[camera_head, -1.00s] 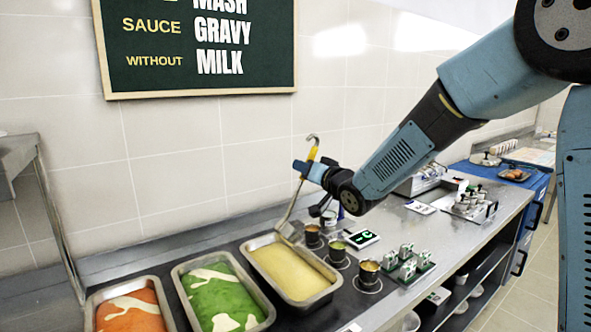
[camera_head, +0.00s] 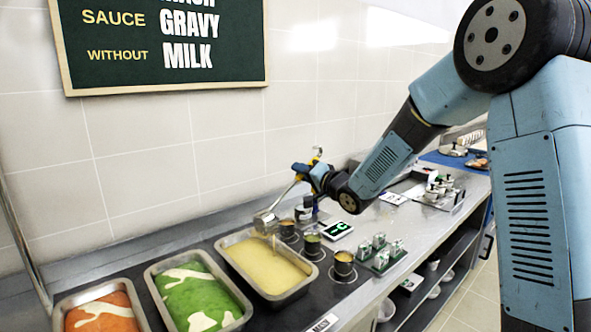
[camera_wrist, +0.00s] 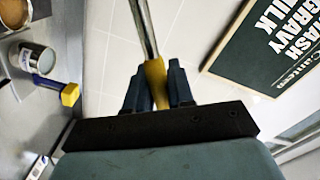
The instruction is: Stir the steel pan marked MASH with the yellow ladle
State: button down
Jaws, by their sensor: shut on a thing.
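My gripper (camera_head: 303,173) is shut on the yellow ladle's handle; the yellow grip (camera_wrist: 157,80) shows between the fingers in the wrist view. The ladle's steel bowl (camera_head: 264,221) hangs at the back rim of a steel pan (camera_head: 231,266) of pale yellow mash, with the ladle tilted. A pale yellow streak shows just below the bowl. Whether the bowl touches the rim or mash I cannot tell. A small white label (camera_head: 322,323) on the counter's front edge near this pan seems to read MASH.
Pans of green (camera_head: 200,298) and orange (camera_head: 103,313) food stand to the left. Several small steel pots, one of them here (camera_head: 344,264), stand close on the right. The tiled wall is behind.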

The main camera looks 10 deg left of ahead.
jog(key=w+d+f+m, duration=0.3)
jog(key=w+f+m, duration=0.1)
jog(key=f+m, duration=0.1)
jog(key=shift+d+f, duration=0.3)
jog(key=shift+f, duration=0.35)
dwell(0.4)
dwell(1.2)
notch_tip(320, 180, down, 10)
jog(key=w+d+m, duration=0.1)
jog(key=m, duration=0.4)
jog(key=shift+w+d+r+m, duration=0.15)
jog(key=shift+w+r+m, duration=0.1)
jog(key=shift+m, duration=0.15)
jog(key=shift+f, duration=0.1)
dwell(1.1)
